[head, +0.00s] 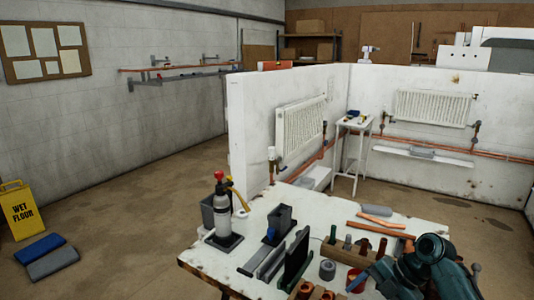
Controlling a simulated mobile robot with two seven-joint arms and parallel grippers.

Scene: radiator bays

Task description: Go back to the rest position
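The teal and dark jointed links (432,258) at the lower right look like my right arm, over the near right part of the workbench (222,262). I cannot make out any gripper fingers on them, and they hide part of the bench. My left arm and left gripper are not in view.
The bench carries a red-capped bottle (221,205), a dark upright holder (297,259), copper pipes (376,226) and a wooden rack (348,253). White partitions with radiators (432,108) stand behind. A yellow wet-floor sign (19,211) stands left.

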